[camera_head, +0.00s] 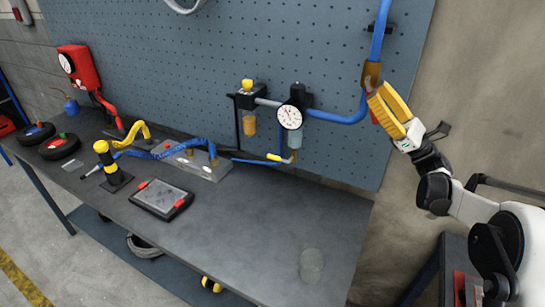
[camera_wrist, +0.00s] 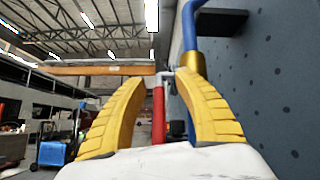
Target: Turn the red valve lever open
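The red valve lever (camera_wrist: 158,116) shows in the wrist view as an upright red bar between my two yellow fingers, with a pale piece at its top. In the head view only a small bit of red (camera_head: 374,117) shows beside my fingers; the rest is hidden. The brass valve body (camera_head: 371,73) sits on the blue pipe, and it also shows in the wrist view (camera_wrist: 194,63) by the right fingertip. My gripper (camera_head: 373,93) is at the valve, and in the wrist view (camera_wrist: 160,77) its fingers are apart. I see no clear contact with the lever.
The blue pipe (camera_head: 341,116) runs along the pegboard (camera_head: 330,60) to a pressure gauge (camera_head: 290,117). The workbench (camera_head: 245,235) below holds a tablet (camera_head: 161,199), a coiled blue hose (camera_head: 185,147) and other items. The bench's front right is mostly clear.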

